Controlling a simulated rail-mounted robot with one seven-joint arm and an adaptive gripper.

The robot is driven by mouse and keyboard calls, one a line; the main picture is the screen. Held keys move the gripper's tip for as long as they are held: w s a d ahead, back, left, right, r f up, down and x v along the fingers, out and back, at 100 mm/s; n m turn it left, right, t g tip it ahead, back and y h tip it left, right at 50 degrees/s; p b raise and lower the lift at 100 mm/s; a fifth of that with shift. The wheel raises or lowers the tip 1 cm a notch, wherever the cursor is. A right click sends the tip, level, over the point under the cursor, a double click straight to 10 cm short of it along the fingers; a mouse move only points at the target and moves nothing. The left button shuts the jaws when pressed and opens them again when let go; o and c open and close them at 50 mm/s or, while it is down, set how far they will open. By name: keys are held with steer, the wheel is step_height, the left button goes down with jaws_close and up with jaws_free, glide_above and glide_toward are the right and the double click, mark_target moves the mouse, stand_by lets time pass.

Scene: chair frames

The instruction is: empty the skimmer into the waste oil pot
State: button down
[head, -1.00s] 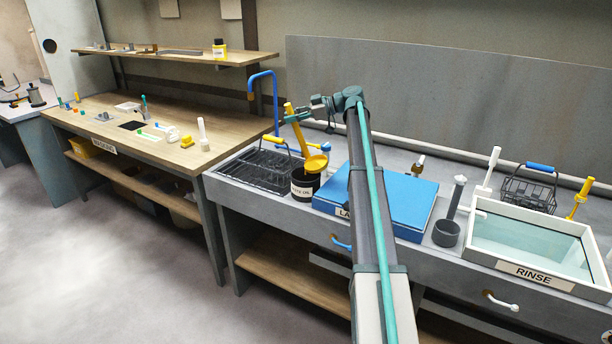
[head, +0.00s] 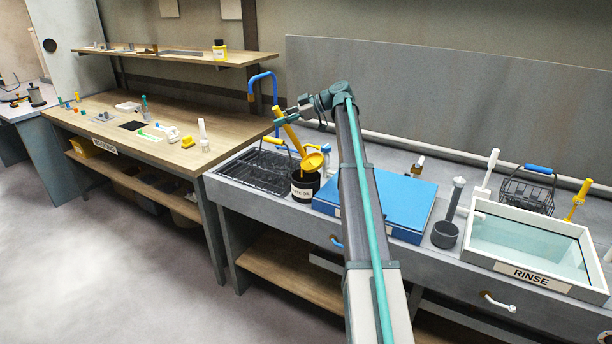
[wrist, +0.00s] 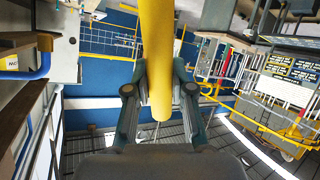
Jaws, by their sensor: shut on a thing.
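The yellow skimmer (head: 290,134) is held by its handle in my gripper (head: 284,119), with the handle slanting and the bowl end low. Its bowl (head: 312,160) is tilted over the mouth of the black waste oil pot (head: 305,191), which has a white label. What is in the bowl or the pot is too small to tell. In the wrist view the yellow handle (wrist: 157,40) runs between the two fingers of my gripper (wrist: 159,92), which are shut on it. The bowl is out of that view.
A dark wire rack with a yellow handle (head: 262,170) lies left of the pot. A blue lid (head: 390,200) lies to its right, partly behind my arm. A blue tap (head: 263,77) rises behind. A rinse tank (head: 530,270) and a wire basket (head: 527,190) stand farther right.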

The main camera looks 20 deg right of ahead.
steer(key=shift+s+a+r, duration=0.1)
steer(key=shift+a, duration=0.2)
steer(key=shift+d+b, duration=0.3)
steer(key=shift+d, duration=0.55)
steer(key=a+f+h, duration=0.1)
steer(key=a, duration=0.1)
steer(key=a+f+n+h, duration=0.1)
steer(key=a+f, duration=0.1)
steer(key=shift+h+p, duration=0.4)
stand_by(1.5)
steer(key=shift+a, duration=0.1)
